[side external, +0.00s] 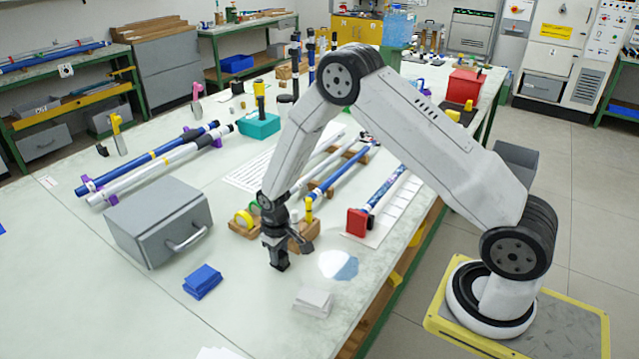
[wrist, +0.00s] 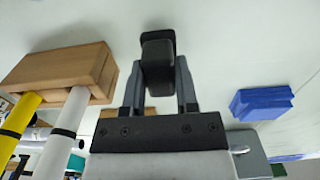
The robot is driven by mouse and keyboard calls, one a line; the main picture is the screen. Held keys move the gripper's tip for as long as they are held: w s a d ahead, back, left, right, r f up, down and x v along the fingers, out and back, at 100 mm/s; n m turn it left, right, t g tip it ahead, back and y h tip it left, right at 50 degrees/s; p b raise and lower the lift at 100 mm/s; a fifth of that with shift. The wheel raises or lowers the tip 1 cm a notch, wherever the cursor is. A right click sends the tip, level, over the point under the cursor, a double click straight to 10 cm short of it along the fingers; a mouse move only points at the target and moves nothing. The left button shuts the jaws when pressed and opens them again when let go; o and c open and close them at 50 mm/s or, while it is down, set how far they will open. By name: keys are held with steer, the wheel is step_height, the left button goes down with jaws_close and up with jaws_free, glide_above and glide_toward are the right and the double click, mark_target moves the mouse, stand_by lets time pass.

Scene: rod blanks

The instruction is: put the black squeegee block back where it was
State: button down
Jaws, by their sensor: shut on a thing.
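The black squeegee block (side external: 279,262) is under my gripper (side external: 277,244) in the side view, close above the bench or touching it; I cannot tell which. In the wrist view the block (wrist: 158,50) sits between the two fingers of my gripper (wrist: 159,82), which are shut on it from both sides. Part of the block is hidden behind the fingers.
A blue block (side external: 202,281) and a grey case (side external: 157,225) with a handle stand left of my gripper. A wooden stand (side external: 304,238) with rods is close behind it. A pale block (side external: 313,302) and a whitish-blue patch (side external: 338,265) lie to the right. The front bench is mostly clear.

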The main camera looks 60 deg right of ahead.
mark_target(282, 255)
steer(key=shift+f, duration=0.1)
steer(key=shift+c, duration=1.8)
jaws_free()
step_height(282, 255, up, 12)
steer(key=s+a+r+t, duration=0.1)
steer(key=s+r, duration=0.2)
steer(key=s, duration=0.5)
steer(key=s+a+r+t, duration=0.1)
steer(key=s+r, duration=0.2)
steer(key=s, duration=0.6)
steer(key=shift+r+t, duration=0.3)
